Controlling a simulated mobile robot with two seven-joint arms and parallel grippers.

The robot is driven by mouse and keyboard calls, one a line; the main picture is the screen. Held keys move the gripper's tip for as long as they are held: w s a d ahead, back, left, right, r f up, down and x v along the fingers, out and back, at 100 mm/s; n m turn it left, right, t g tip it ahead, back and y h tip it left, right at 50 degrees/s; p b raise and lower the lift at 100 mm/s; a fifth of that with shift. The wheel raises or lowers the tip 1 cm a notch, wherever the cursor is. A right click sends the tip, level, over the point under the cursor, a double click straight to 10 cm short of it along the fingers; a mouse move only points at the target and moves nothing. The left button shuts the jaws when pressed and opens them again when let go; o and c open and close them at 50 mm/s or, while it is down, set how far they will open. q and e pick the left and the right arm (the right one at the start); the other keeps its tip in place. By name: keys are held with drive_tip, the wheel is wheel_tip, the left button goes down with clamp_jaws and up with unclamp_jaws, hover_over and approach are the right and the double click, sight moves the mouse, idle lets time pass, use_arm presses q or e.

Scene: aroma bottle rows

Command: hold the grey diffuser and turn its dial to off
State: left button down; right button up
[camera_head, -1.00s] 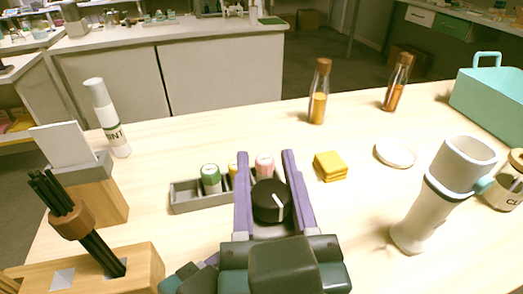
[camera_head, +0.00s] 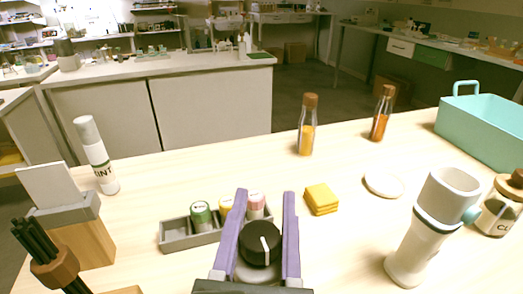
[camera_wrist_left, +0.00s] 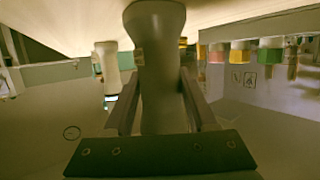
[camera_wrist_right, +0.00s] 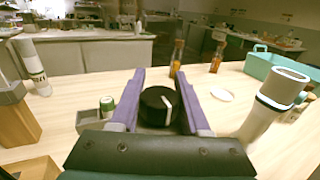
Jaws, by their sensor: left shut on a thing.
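The grey diffuser's round black dial (camera_head: 260,243) faces up with a white mark, between the purple fingers of my right gripper (camera_head: 263,194). The same dial (camera_wrist_right: 158,105) shows in the right wrist view. The right fingers stand on either side of it, apart, and are open. In the left wrist view a grey rounded body (camera_wrist_left: 157,70), which looks like the diffuser, sits between the fingers of my left gripper (camera_wrist_left: 158,85), shut on it. The left gripper is out of the head view. Most of the diffuser's body is hidden below the dial in the head view.
A grey tray (camera_head: 176,238) with small capped bottles lies just left. Yellow pads (camera_head: 321,198), a white dish (camera_head: 384,184) and a white device with a teal knob (camera_head: 418,245) stand right. Two amber bottles (camera_head: 306,140) (camera_head: 381,118) and a teal crate (camera_head: 480,128) are behind.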

drive_tip(key=o, duration=0.4)
drive_tip(key=shift+s, duration=0.1)
drive_tip(key=s, duration=0.8)
drive_tip(key=s+a, duration=0.1)
drive_tip(key=s, duration=0.3)
drive_tip(key=shift+w, duration=0.1)
use_arm(q)
drive_tip(key=shift+c, duration=0.6)
unclamp_jaws()
